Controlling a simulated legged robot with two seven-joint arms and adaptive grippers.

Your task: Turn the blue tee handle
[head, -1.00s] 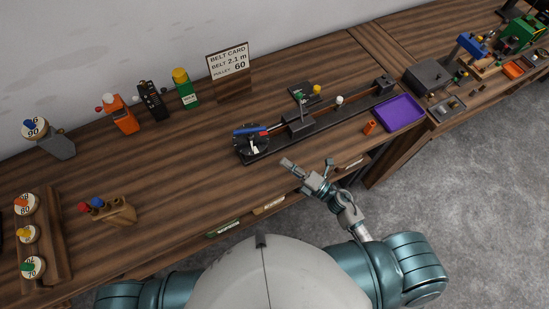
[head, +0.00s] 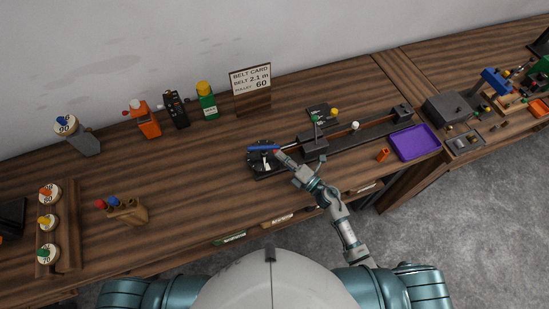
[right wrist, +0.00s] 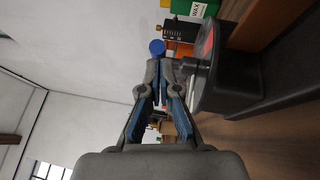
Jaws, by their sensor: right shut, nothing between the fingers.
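The blue tee handle (head: 264,149) is a short blue bar on the black round head at the left end of the long black rail device (head: 352,131). In the right wrist view a round blue end (right wrist: 157,47) shows just beyond my fingertips. My right gripper (head: 282,158) is shut and empty, with its tips close to the right end of the blue bar. In the right wrist view its fingers (right wrist: 163,68) meet just short of the blue end; I cannot tell whether they touch it. My left gripper is not in view.
A belt card (head: 250,80) stands at the back. Green (head: 207,101) and orange (head: 145,119) containers stand behind the device to the left. A purple tray (head: 414,142) and a small orange piece (head: 383,155) lie to the right.

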